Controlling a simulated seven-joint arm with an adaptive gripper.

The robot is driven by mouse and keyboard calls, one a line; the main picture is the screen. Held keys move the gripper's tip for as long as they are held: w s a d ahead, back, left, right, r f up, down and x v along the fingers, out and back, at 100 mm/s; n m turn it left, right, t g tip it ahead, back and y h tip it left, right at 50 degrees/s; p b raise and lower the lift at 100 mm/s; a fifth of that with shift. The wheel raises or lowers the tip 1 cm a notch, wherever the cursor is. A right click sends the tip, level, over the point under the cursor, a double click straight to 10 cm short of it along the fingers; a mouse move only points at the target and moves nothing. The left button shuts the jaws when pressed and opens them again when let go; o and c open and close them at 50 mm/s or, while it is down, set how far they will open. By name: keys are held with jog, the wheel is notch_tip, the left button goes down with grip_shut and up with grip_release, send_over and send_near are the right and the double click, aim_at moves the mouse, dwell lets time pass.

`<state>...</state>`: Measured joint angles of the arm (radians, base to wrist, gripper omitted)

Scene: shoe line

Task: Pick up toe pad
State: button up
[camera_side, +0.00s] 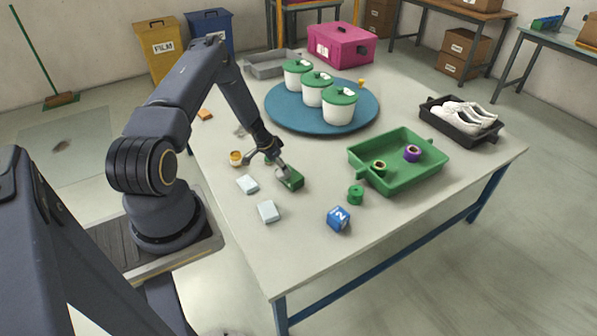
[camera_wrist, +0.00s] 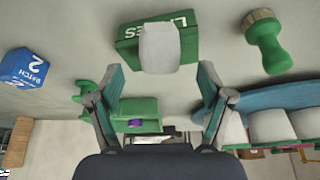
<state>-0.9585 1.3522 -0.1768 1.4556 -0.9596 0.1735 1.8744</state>
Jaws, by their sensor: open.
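A pale white pad (camera_wrist: 160,48), which looks like the toe pad, lies against or on a green box lettered LACES (camera_wrist: 188,42) in the wrist view. My gripper (camera_wrist: 160,76) is open, with one finger on each side in the picture and the pad beyond the gap between the tips. In the side view my gripper (camera_side: 281,170) is low at the green box (camera_side: 293,181), and the fingers partly hide the pad there. Two more pale pads, one nearer the arm (camera_side: 247,184) and one nearer the table edge (camera_side: 268,212), lie flat on the table.
A blue numbered cube (camera_side: 339,219) and a green spool (camera_side: 356,195) stand to the right. The green tray (camera_side: 384,190) holds rolls. A blue round turntable (camera_side: 280,112) bears white tubs. A green-handled brush (camera_wrist: 268,45) stands near the box. A black tray (camera_side: 490,132) holds white shoes.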

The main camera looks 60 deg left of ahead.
aim_at(294, 171)
jog(key=shift+x, duration=1.55)
jog(key=shift+s, duration=0.1)
jog(key=c, duration=1.1)
jog(key=shift+o, duration=0.2)
notch_tip(294, 171, up, 9)
jog(key=shift+f, duration=0.2)
jog(key=shift+w+r, duration=0.1)
jog(key=shift+w, duration=0.6)
jog(key=x, duration=0.2)
jog(key=s+x, duration=0.1)
jog(key=x, duration=0.5)
jog(key=shift+s+f, duration=0.2)
jog(key=shift+f, duration=0.4)
